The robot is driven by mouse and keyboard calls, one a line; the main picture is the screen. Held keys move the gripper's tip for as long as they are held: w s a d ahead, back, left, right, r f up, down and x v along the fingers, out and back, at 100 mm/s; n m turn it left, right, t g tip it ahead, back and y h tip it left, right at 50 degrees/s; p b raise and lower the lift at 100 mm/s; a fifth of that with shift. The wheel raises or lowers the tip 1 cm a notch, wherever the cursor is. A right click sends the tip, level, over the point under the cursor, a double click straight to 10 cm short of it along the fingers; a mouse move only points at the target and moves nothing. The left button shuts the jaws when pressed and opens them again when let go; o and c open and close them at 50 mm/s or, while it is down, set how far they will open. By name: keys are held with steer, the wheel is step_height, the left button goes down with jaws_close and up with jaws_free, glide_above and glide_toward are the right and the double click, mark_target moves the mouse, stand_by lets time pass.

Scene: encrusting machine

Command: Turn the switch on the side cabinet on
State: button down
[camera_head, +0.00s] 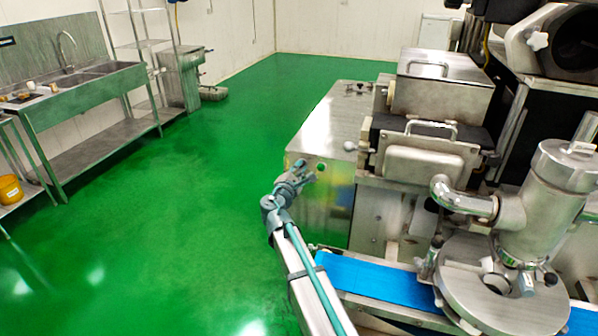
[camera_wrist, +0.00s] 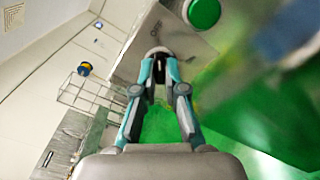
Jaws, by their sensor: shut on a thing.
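The side cabinet (camera_head: 330,125) is a metal box left of the machine, with a shiny side panel facing me. My gripper (camera_head: 297,170) is at the upper left part of that panel. In the wrist view my gripper (camera_wrist: 160,58) has its fingertips drawn together on the switch (camera_wrist: 158,50), a small dark and pale piece on the panel. The fingers mostly hide the switch, and its turned position cannot be made out. A round green button (camera_head: 321,167) sits on the panel just right of the gripper. The button also shows large in the wrist view (camera_wrist: 203,12).
A blue conveyor belt (camera_head: 375,280) and the metal encrusting machine (camera_head: 430,165) stand right of my arm. A steel sink bench (camera_head: 85,95) and a yellow bucket (camera_head: 11,189) are at the left. The green floor (camera_head: 180,200) between is clear.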

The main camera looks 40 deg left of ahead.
steer(key=m+b, duration=1.7)
steer(key=b, duration=1.4)
steer(key=shift+m, duration=0.3)
steer(key=shift+r, duration=0.1)
steer(key=c, duration=1.2)
jaws_free()
steer(key=shift+c, duration=0.2)
steer(key=v, duration=1.2)
